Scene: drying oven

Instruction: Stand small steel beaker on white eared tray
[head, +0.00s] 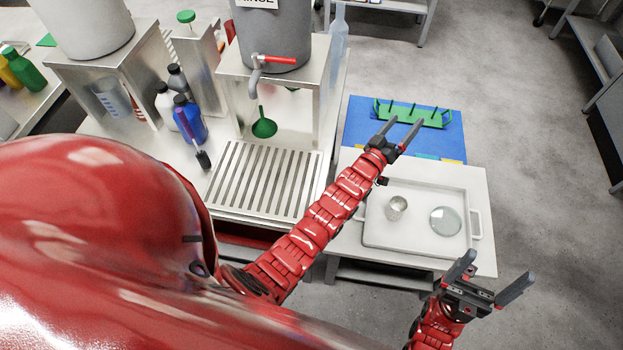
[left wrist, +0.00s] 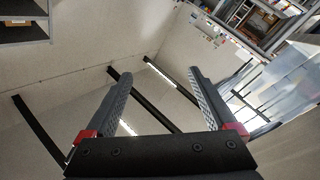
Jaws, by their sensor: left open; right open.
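The small steel beaker (head: 396,209) stands upright on the white eared tray (head: 376,235), in its left half, with no gripper touching it. The tray lies on a white side table, with an ear at each side. My left gripper (head: 405,127) is open and empty, beyond the beaker and near the green rack. In the left wrist view its open jaws (left wrist: 157,74) have nothing between them and point toward the ceiling. My right gripper (head: 500,265) is open and empty at the lower right, near the table's front right corner.
A round glass dish (head: 445,221) lies on the tray, right of the beaker. A green rack (head: 413,115) stands on a blue mat (head: 361,129) behind. The rinse tank (head: 274,35), green funnel (head: 264,127) and slotted drain (head: 262,181) are at left.

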